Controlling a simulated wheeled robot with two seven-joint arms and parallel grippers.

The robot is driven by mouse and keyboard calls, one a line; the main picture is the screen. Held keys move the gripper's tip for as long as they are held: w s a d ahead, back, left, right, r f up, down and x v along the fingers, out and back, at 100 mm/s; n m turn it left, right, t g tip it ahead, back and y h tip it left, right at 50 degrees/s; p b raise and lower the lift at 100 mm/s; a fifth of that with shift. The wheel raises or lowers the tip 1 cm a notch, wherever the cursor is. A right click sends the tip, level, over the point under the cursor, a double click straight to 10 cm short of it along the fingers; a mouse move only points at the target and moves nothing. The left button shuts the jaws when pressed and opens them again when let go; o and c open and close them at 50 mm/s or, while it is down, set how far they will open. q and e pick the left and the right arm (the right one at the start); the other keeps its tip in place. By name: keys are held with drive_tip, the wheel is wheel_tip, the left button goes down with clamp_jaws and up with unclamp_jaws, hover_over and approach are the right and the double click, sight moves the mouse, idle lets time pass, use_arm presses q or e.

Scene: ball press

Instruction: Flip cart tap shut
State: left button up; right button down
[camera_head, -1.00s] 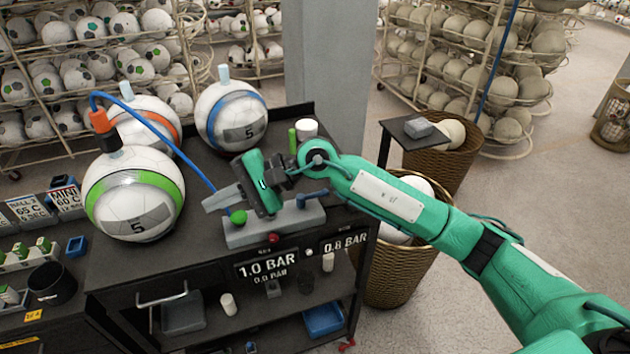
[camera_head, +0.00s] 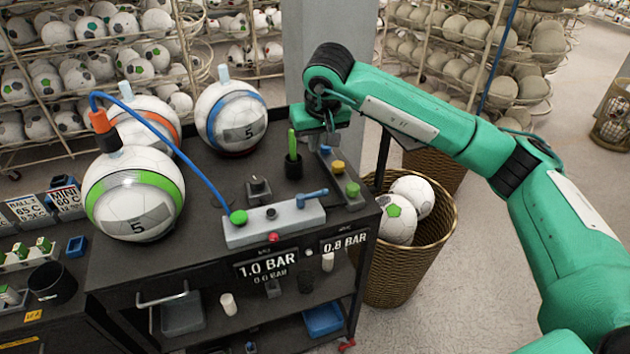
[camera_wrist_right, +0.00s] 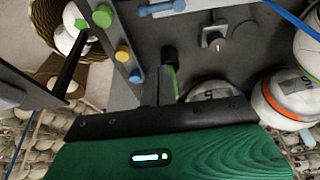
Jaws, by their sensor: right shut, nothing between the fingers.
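The cart tap is a blue lever (camera_head: 313,195) on the right end of a grey block (camera_head: 275,222) on the dark cart top. The lever lies to the right, slightly raised. It also shows at the top edge of the right wrist view (camera_wrist_right: 165,8). My right gripper (camera_head: 327,143) points down over the back right of the cart, behind and apart from the lever. It is shut and empty; its fingers are partly hidden by its own body. My left gripper is not in view.
A blue hose runs from a green fitting (camera_head: 238,217) to the green-banded ball (camera_head: 135,192). A black cup with a green pen (camera_head: 293,165) stands close left of my right gripper. A strip with coloured knobs (camera_head: 340,178) is just in front. A basket (camera_head: 415,262) stands right.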

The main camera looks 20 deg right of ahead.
drive_tip(key=p, duration=0.5)
hover_over(312, 196)
drive_tip(key=w+d, duration=0.1)
drive_tip(key=w, duration=0.4)
wheel_tip(312, 196, down, 8)
drive_tip(key=s+f, duration=0.1)
drive_tip(key=s+f+p, duration=0.1)
drive_tip(key=shift+s+d+f, duration=0.1)
drive_tip(key=shift+f, duration=0.2)
drive_tip(key=shift+s+f+p, duration=0.45)
drive_tip(key=shift+s+p, duration=0.15)
drive_tip(key=shift+s, duration=0.05)
drive_tip(key=shift+f, duration=0.1)
